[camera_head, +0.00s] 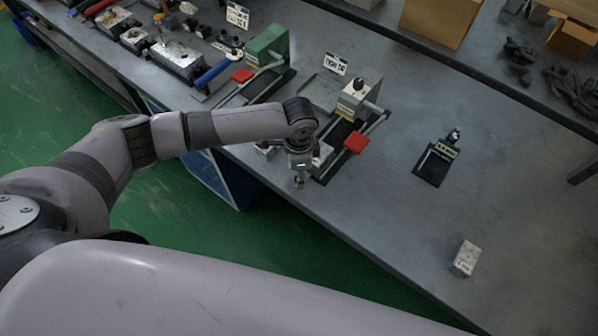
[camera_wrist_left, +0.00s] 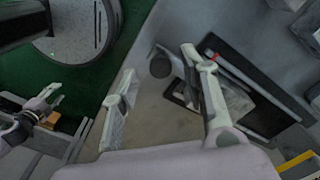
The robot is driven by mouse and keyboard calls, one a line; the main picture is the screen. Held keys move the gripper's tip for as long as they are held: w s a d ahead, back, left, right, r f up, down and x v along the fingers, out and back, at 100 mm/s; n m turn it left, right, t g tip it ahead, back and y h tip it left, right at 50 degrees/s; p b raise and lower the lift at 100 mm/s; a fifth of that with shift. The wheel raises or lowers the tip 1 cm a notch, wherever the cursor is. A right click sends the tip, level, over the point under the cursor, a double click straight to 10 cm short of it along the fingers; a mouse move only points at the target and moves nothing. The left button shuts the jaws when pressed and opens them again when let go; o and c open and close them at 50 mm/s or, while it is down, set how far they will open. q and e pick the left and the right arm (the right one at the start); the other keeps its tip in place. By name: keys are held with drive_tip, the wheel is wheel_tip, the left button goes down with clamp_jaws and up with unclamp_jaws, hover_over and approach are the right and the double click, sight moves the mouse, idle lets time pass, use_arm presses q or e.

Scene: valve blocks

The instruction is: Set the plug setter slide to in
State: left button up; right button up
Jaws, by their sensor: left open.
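My left gripper (camera_head: 299,176) is beside the near-left end of that base, by the bench edge. In the left wrist view its two pale fingers (camera_wrist_left: 158,62) are apart and empty, with a black rail base (camera_wrist_left: 262,95) beside the right finger. A gripper-like part shows at that view's left edge.
A green fixture (camera_head: 267,46) with a red handle (camera_head: 242,76) stands to the left. A black stand (camera_head: 434,165) and a small pale block (camera_head: 466,258) are on the right. Boxes (camera_head: 440,20) stand at the back. Clear bench lies between the fixture and the black stand.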

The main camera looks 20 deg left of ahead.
use_arm(q)
drive_tip(key=shift+f, duration=0.8)
drive_tip(key=shift+c, duration=0.3)
clamp_jaws()
